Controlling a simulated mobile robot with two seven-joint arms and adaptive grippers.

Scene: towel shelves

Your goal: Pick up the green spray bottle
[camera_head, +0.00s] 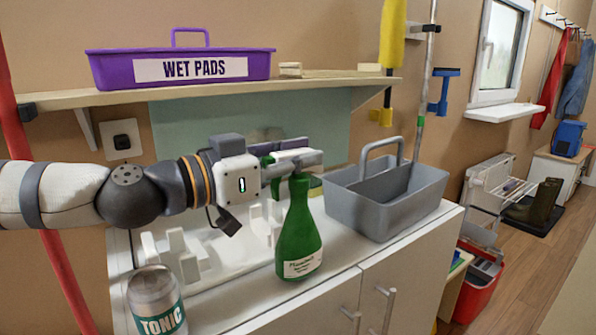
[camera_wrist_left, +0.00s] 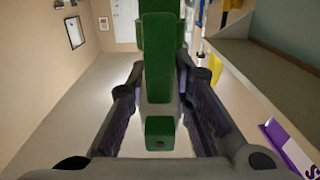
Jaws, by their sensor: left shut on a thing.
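The green spray bottle (camera_head: 299,232) is upright in the head view, with a white label low on its front. It is over the white counter's front part; I cannot tell whether its base touches the counter. My left gripper (camera_head: 293,164) comes in from the left and is shut on the bottle's spray head. In the left wrist view the green spray head (camera_wrist_left: 160,80) stands between the two dark finger pads (camera_wrist_left: 159,115). My right gripper is not in view.
A grey caddy (camera_head: 400,208) stands on the counter right of the bottle. A tonic can (camera_head: 156,300) is at front left. A shelf (camera_head: 330,84) with a purple "WET PADS" tray (camera_head: 115,68) hangs above. A white rack (camera_head: 185,255) stands left of the bottle.

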